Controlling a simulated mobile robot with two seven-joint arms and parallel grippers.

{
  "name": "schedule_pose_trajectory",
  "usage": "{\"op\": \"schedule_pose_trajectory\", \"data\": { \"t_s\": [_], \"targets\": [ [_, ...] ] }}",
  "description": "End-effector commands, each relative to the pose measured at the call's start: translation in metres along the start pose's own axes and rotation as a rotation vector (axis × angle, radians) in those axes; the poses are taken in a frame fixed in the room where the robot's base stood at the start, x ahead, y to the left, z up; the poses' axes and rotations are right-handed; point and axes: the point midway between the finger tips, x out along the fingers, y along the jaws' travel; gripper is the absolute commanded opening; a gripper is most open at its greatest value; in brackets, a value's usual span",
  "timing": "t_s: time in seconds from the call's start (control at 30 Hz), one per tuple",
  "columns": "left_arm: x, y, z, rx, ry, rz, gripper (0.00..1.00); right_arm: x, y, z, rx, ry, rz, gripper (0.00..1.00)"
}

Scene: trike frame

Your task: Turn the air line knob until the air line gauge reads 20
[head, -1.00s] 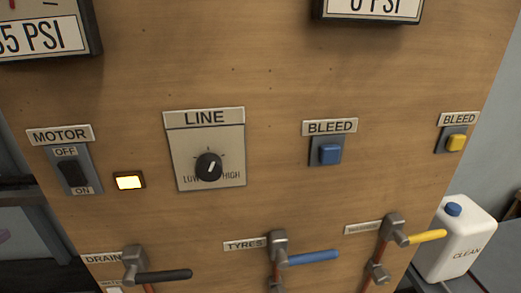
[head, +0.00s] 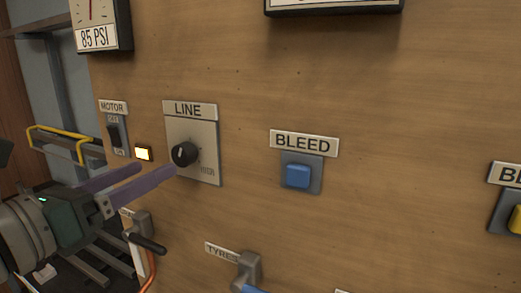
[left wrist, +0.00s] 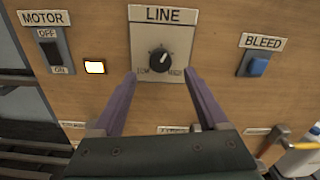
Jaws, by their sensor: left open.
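The black air line knob (head: 184,153) sits on a grey plate marked LINE, with LOW and HIGH labels. In the left wrist view the knob (left wrist: 161,60) has its white pointer up and slightly right. My left gripper (head: 157,169) is open, its purple fingers pointing at the panel. In the left wrist view the fingertips lie either side of the knob and slightly below it, apart from it. A gauge (head: 97,38) at upper left reads 85 PSI; its top is cut off. A second gauge (head: 333,7) shows only its lower edge, reading hidden. My right gripper is out of view.
A MOTOR switch (head: 116,132) and a lit yellow lamp (head: 143,153) are left of the knob. A blue BLEED button (head: 298,176) is to the right. A black-handled valve (head: 146,240) and the TYRES valve (head: 248,268) stick out below.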

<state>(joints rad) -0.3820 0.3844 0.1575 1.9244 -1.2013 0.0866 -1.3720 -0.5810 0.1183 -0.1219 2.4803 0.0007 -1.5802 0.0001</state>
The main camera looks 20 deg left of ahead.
Motion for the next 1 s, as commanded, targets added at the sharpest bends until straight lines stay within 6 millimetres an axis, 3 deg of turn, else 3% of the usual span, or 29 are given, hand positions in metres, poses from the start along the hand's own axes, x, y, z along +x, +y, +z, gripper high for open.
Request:
{"op": "schedule_pose_trajectory", "data": {
  "t_s": [0.2, 0.4, 0.8, 1.0],
  "targets": [
    [0.039, 0.000, 0.003, -0.004, -0.003, 0.002, 0.77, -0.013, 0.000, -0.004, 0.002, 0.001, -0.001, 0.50],
    [0.062, 0.000, 0.001, -0.004, -0.002, 0.002, 0.77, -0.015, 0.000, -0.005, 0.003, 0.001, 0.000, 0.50],
    [0.070, 0.000, 0.000, -0.003, -0.001, 0.001, 0.77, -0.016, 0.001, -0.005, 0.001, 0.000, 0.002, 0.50],
    [0.070, 0.000, 0.000, -0.004, -0.001, 0.001, 0.55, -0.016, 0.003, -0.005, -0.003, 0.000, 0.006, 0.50]
  ]
}}
